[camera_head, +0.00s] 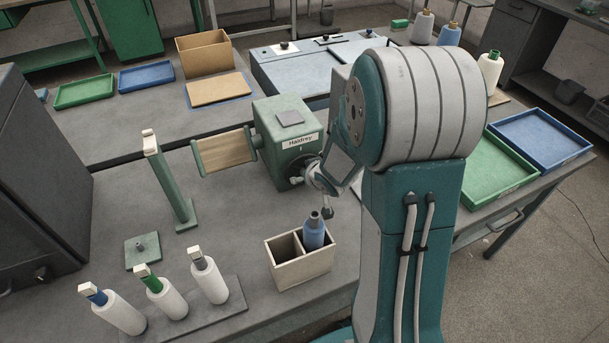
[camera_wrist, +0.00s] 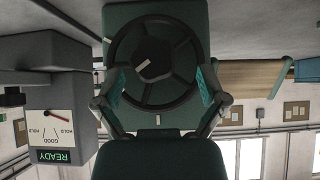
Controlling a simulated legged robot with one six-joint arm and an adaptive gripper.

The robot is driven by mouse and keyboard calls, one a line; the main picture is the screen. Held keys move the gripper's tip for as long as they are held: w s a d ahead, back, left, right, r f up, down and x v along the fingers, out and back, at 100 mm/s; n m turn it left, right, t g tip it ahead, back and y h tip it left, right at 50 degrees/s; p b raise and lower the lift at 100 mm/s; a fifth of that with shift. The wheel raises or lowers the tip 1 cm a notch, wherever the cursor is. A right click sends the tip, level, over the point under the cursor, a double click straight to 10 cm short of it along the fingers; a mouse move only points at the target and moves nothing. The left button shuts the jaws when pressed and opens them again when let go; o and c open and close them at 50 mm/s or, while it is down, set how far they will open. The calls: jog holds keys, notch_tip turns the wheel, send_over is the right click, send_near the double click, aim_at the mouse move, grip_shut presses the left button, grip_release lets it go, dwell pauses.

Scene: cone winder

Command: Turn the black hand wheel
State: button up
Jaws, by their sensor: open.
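The black hand wheel (camera_wrist: 153,62) fills the middle of the wrist view, spoked, with a pale mark near its hub. It sits on the face of the green winder box (camera_head: 290,140), labelled Haldrey. My gripper (camera_wrist: 162,84) is open, with one finger on each side of the wheel's rim. Whether the fingers touch the rim cannot be told. In the head view my gripper (camera_head: 322,178) is at the box's front face, and the wheel is mostly hidden there. A wooden drum (camera_head: 226,150) extends from the box's left side.
In the wrist view, a gauge (camera_wrist: 53,126) with a READY sign appears upside down at left. A divided box (camera_head: 292,272) holding a blue cone (camera_head: 314,233) stands below my gripper. A green post (camera_head: 170,180) and several white cones (camera_head: 160,292) stand at left.

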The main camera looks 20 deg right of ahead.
jog(key=shift+x, duration=0.9)
jog(key=shift+w+d+f, duration=0.2)
jog(key=shift+d+f, duration=0.05)
jog(key=shift+d, duration=0.3)
jog(key=shift+a, duration=0.25)
jog(key=c, duration=1.2)
jog(key=shift+o, duration=0.2)
